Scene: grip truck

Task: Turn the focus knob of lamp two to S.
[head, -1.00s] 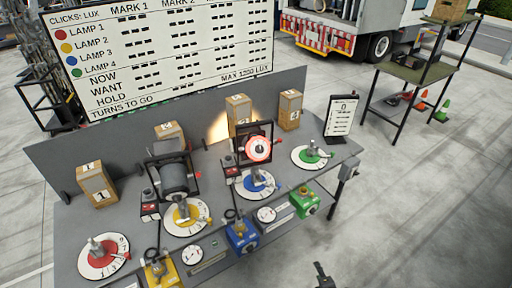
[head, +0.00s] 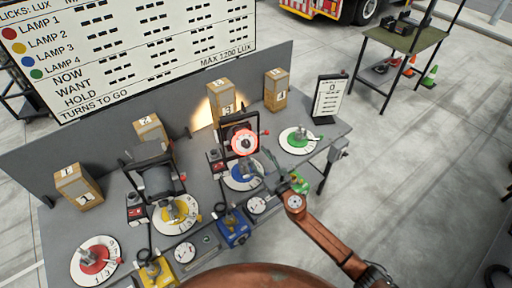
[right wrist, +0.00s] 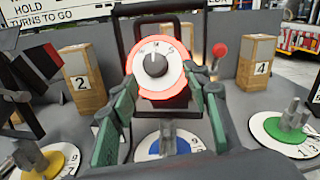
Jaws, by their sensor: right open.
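A lamp with a red ring and a white dial (head: 243,142) stands behind the blue disc (head: 236,182). In the right wrist view its grey round knob (right wrist: 155,65) sits at the dial's centre, its white mark pointing about straight up. Small dial letters are hard to read. A dark cylindrical lamp (head: 160,181) stands behind the yellow disc (head: 168,226); the board pairs yellow with lamp 2. My right gripper (head: 262,172) is open, near the blue disc. In the right wrist view its green-padded fingers (right wrist: 163,90) stand apart, below and either side of the red-ringed dial. My left gripper is not in view.
Numbered boxes stand along the back panel, including box 2 (right wrist: 83,80) and box 4 (right wrist: 257,68). A red disc (head: 88,271) and a green disc (head: 290,148) lie at the table's ends. A black-framed display (head: 328,96) stands at the right.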

